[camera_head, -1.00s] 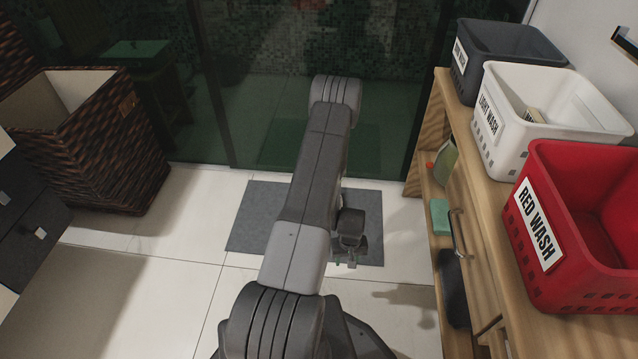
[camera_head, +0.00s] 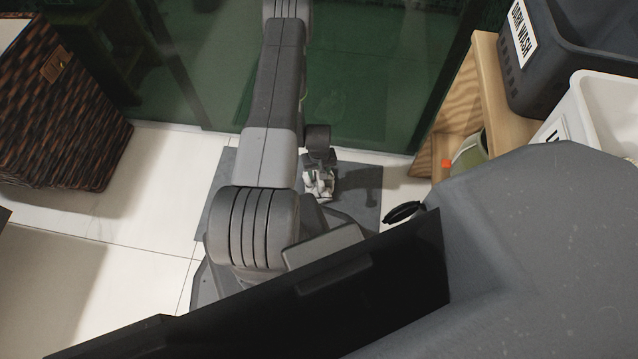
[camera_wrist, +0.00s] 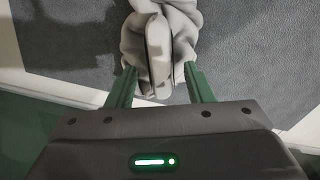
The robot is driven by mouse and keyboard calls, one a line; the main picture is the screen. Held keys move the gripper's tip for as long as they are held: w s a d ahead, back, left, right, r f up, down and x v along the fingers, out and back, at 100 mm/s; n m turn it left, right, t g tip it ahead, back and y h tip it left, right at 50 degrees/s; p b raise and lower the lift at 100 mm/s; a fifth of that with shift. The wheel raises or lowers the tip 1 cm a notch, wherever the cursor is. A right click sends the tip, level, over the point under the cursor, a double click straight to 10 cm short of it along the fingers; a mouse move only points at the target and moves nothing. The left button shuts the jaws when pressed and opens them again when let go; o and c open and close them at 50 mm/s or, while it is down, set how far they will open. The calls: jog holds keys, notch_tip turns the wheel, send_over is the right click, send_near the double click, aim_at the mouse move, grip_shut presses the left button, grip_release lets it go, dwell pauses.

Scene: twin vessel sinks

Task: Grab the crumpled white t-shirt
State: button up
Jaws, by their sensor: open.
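The crumpled white t-shirt (camera_wrist: 184,22) lies on the dark grey mat at the top middle of the wrist view. It looks pale grey-white, with bunched folds. My gripper (camera_wrist: 160,72) is open, with its two green fingers apart. Folds of the shirt lie at and between the fingertips; I cannot tell whether they touch. In the head view the shirt (camera_head: 318,184) is a small pale bundle below my gripper, partly hidden by my arm.
The grey mat (camera_head: 354,199) lies on white floor tiles before a dark green glass wall (camera_head: 375,60). A woven basket (camera_head: 70,110) stands at left. A wooden shelf (camera_head: 488,90) with a dark wash bin (camera_head: 560,60) and a white bin (camera_head: 590,105) stands at right.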

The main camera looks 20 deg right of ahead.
jog(key=shift+a+f+b, duration=0.1)
jog(key=shift+f+b, duration=0.25)
jog(key=shift+f, duration=1.2)
jog(key=shift+f+b, duration=0.25)
jog(key=shift+b, duration=0.2)
grip_shut()
